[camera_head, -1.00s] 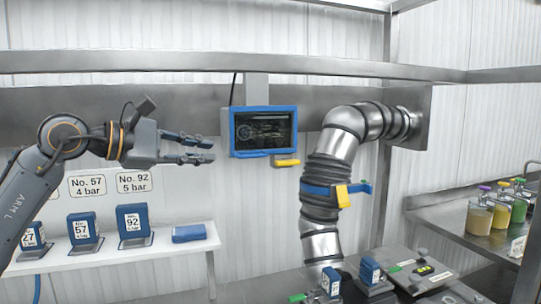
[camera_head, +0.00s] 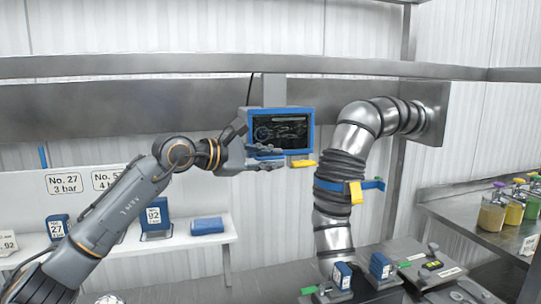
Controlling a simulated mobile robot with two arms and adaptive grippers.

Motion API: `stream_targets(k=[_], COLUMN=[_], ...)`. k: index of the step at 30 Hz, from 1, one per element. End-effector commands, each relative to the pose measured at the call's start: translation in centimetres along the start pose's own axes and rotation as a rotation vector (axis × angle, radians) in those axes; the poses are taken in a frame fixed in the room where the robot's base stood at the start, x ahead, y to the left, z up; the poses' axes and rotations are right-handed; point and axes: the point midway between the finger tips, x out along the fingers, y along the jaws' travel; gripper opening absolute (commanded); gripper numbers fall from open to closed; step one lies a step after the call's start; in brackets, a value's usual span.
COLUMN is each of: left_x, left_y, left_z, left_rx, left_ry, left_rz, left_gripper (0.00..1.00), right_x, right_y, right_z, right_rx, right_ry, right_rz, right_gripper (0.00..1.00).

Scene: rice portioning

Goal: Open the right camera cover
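My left gripper (camera_head: 280,158) points to the right in front of the lower part of a blue-framed screen (camera_head: 281,130). Its two fingers are apart with nothing between them. A yellow tab (camera_head: 304,163) sticks out at the screen's lower right edge, just to the right of the fingertips; I cannot tell whether they touch. I cannot make out for certain which part is the right camera cover. My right gripper is not in view.
A steel pipe with a blue band and yellow piece (camera_head: 356,192) stands right of the screen. A shelf (camera_head: 185,240) with blue numbered blocks is at left. A steel counter (camera_head: 450,207) with jars is at right. A metal rail (camera_head: 200,66) crosses above.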

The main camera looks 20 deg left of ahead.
Motion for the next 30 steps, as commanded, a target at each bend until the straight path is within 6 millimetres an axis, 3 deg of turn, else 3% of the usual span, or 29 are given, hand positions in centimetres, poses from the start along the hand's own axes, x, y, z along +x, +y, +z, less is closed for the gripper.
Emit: stream_targets(k=[5, 8, 20, 30], left_x=[0.0, 0.0, -0.1, -0.7], left_y=[0.0, 0.0, 0.0, -0.2], left_z=[0.0, 0.0, 0.1, 1.7], left_rx=[0.000, 0.000, -0.007, -0.134], left_ry=[0.000, 0.000, -0.001, -0.002], left_rz=[0.000, 0.000, -0.003, -0.057], left_gripper=[0.18, 0.00, 0.00, 0.00], right_x=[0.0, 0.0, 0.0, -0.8], right_y=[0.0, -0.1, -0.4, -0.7], right_z=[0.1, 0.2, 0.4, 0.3], right_rx=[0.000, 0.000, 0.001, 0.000], right_ry=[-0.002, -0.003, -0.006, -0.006], right_rz=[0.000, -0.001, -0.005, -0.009], right_gripper=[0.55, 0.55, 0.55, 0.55])
